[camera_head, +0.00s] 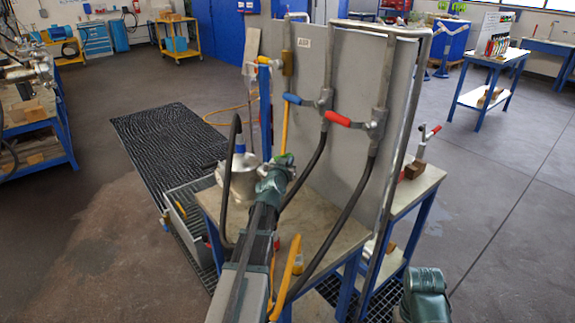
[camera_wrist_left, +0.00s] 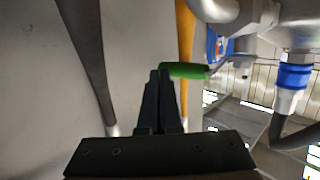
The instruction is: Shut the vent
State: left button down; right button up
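A green lever handle (camera_wrist_left: 187,70) lies roughly level in the left wrist view, in front of a yellow hose. A bit of green (camera_head: 285,159) shows just past my left wrist in the head view. My left gripper (camera_wrist_left: 160,74) has its black fingers close together, with the tips at the handle's left end. I cannot tell whether they touch it. A metal vessel (camera_head: 243,183) with a blue-collared top stands on the bench left of my left wrist. No label in view marks which valve is the vent. My right gripper is out of view.
A grey panel (camera_head: 340,75) stands on the bench (camera_head: 323,240). It carries valves with blue (camera_head: 300,100), red (camera_head: 338,118) and yellow (camera_head: 268,61) handles. Black hoses (camera_head: 345,213) hang close to my left arm. Open floor lies to the left.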

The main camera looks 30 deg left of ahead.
pick_arm(q)
jog(key=shift+w+a, duration=0.55)
jog(key=shift+w, duration=0.3)
jog(key=s+d+r+p, duration=0.1)
jog(key=s+d, duration=0.1)
jog(key=d, duration=0.4)
jog(key=s+d+r+p, duration=0.1)
jog(key=s+d, duration=0.2)
jog(key=d, duration=0.3)
jog(key=shift+s+d+r+p, duration=0.2)
jog(key=shift+d+r+p, duration=0.05)
jog(key=shift+r+p, duration=0.1)
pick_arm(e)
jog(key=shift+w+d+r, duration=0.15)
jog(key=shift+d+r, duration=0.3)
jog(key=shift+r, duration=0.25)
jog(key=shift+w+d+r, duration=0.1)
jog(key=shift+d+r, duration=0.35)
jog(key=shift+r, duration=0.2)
